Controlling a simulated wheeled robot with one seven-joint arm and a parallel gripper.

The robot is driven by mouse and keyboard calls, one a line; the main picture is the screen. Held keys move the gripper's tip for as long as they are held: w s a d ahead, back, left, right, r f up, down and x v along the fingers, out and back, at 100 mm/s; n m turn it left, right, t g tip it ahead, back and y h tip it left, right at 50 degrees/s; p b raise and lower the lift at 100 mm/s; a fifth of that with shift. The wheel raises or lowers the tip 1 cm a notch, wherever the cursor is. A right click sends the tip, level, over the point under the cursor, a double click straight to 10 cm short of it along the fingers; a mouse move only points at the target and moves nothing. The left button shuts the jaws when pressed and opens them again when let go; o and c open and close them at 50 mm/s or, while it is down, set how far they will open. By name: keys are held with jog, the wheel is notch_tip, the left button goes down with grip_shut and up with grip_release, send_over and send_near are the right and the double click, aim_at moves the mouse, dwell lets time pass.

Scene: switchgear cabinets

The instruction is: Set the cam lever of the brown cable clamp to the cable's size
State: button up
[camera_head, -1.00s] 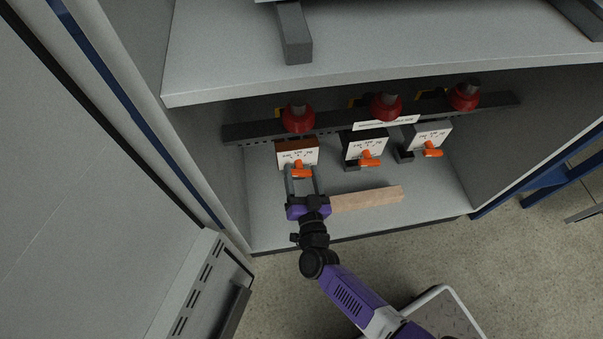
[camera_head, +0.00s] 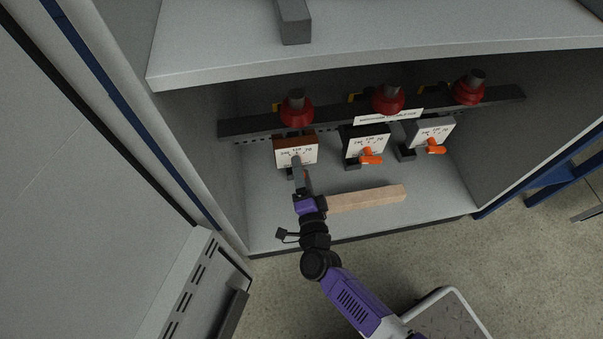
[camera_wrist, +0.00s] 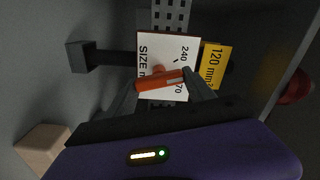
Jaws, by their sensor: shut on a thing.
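The brown cable clamp (camera_head: 296,142) is the leftmost of three clamps under the rail. Its white size plate (camera_wrist: 148,48) shows 240 and 70 in the wrist view. A yellow label (camera_wrist: 214,66) beside it reads 120 mm². The orange cam lever (camera_wrist: 160,81) lies across the plate, its white-marked end toward the scale's middle, between 240 and 70. The numbers there are hidden. My gripper (camera_wrist: 160,94) is shut on the lever, one finger on each side. In the head view my gripper (camera_head: 299,172) hides most of the lever.
Two more clamps, a black one (camera_head: 365,142) and a grey one (camera_head: 431,132), stand to the right with orange levers. A wooden block (camera_head: 366,198) lies on the cabinet floor close to my gripper's right. A shelf (camera_head: 360,58) overhangs from above.

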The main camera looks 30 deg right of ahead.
jog(key=shift+f+m+b, duration=0.15)
jog(key=shift+m+b, duration=0.4)
jog(key=shift+m, duration=0.95)
jog(key=o, duration=1.4)
jog(key=shift+p+v, duration=1.05)
jog(key=shift+v, duration=2.9)
